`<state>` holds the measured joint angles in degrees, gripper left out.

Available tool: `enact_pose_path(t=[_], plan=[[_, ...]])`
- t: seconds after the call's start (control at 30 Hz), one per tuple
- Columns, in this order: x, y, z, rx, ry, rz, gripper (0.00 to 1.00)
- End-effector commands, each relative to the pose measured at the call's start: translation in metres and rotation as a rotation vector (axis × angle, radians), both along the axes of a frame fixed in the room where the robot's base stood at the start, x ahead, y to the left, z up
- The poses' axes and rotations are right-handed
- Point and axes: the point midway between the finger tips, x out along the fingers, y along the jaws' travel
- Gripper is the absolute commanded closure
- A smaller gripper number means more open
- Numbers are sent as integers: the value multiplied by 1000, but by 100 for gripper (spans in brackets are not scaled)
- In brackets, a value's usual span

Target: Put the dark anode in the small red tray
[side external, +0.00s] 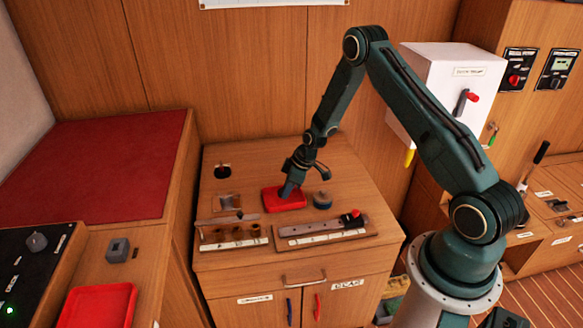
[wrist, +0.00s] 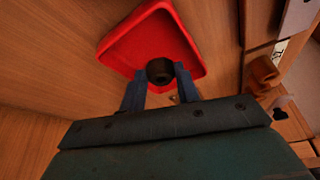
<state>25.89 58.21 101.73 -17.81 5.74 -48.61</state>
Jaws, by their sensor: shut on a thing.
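The small red tray (side external: 283,200) lies on the wooden cabinet top, near its middle. It also shows in the wrist view (wrist: 150,28). My gripper (side external: 287,191) is over the tray, pointing down. In the wrist view my gripper's two blue fingers (wrist: 160,84) are shut on the dark anode (wrist: 160,69), a dark round piece. The anode is over the near part of the tray in that view. I cannot tell whether it touches the tray floor. In the side view the anode is hidden by the fingers.
A blue-grey round part (side external: 322,200) stands just right of the tray. A rack with several brown cups (side external: 232,236) and a long holder with a red knob (side external: 322,230) lie in front. A larger red tray (side external: 97,306) is on the left bench.

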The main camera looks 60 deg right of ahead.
Motion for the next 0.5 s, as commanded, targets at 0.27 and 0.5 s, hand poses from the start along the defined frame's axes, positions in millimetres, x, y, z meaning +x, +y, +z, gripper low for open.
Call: enact_pose_path(t=[0.27,0.5], plan=[[0,0,-21,-1,-1,1,95],[0,0,-21,-1,-1,1,95]])
